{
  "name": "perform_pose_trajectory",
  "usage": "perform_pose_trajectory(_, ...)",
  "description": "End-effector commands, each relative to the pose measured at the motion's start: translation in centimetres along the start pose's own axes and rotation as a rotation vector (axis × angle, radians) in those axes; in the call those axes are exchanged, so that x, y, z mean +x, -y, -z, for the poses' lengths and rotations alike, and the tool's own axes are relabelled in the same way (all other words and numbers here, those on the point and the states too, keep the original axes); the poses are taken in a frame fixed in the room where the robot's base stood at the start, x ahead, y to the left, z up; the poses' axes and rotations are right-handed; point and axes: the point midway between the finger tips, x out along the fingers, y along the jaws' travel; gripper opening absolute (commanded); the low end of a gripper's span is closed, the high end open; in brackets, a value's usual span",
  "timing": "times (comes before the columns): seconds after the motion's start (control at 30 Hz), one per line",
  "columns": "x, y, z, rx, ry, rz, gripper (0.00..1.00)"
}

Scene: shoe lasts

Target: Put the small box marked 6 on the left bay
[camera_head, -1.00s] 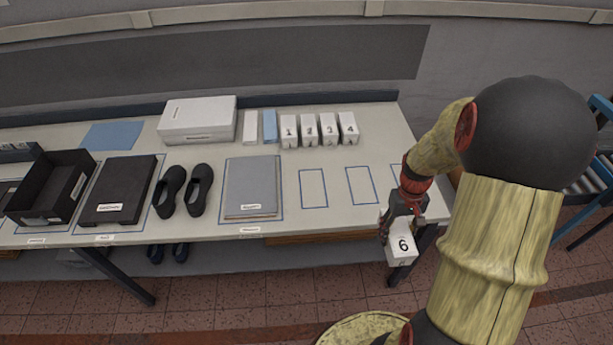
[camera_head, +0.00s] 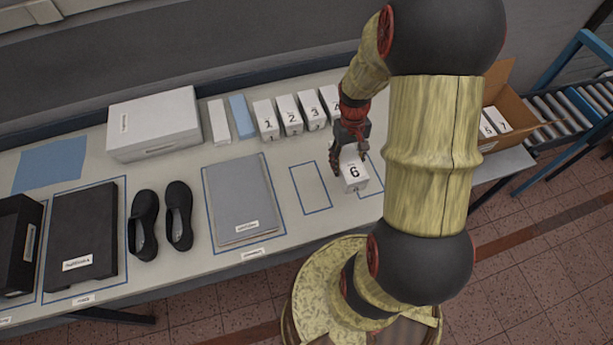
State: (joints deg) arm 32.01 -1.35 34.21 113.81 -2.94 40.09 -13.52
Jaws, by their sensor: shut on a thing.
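The small white box marked 6 (camera_head: 354,175) is in my gripper (camera_head: 350,160), which is shut on it. The box is upright with a slight tilt in the picture, over the table just right of the left bay (camera_head: 312,197). The left bay is an empty blue-outlined rectangle on the table. A second blue-outlined bay (camera_head: 369,194) lies behind and right of the box and is partly hidden by it and my arm. I cannot tell how high the box is above the table. Any bay further right is hidden by my arm.
White boxes marked 1 (camera_head: 266,121), 2 (camera_head: 289,116) and 3 (camera_head: 311,110) stand in a row behind, with another partly hidden by my gripper. A grey folder (camera_head: 239,199) lies left of the left bay. A carton (camera_head: 513,101) with numbered boxes stands at right.

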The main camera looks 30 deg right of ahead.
Motion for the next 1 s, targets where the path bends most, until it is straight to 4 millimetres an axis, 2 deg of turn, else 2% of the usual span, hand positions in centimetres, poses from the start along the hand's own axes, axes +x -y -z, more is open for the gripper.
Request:
perform_pose_trajectory(0.03, 0.5, 1.2, 0.6, -0.008, 0.000, 0.000, 0.22)
perform_pose_trajectory(0.2, 2.1, 4.8, 2.1, -0.009, 0.001, -0.001, 0.22)
perform_pose_trajectory(0.27, 2.6, 6.0, 2.7, -0.008, 0.001, -0.001, 0.22)
perform_pose_trajectory(0.4, 5.1, 7.9, 3.7, -0.006, 0.002, -0.001, 0.22)
perform_pose_trajectory(0.53, 6.6, 9.2, 4.4, -0.004, 0.000, -0.001, 0.22)
perform_pose_trajectory(0.83, 8.2, 10.5, 5.2, -0.004, -0.001, -0.001, 0.22)
perform_pose_trajectory(1.0, 10.7, 10.5, 5.5, -0.002, 0.002, -0.001, 0.22)
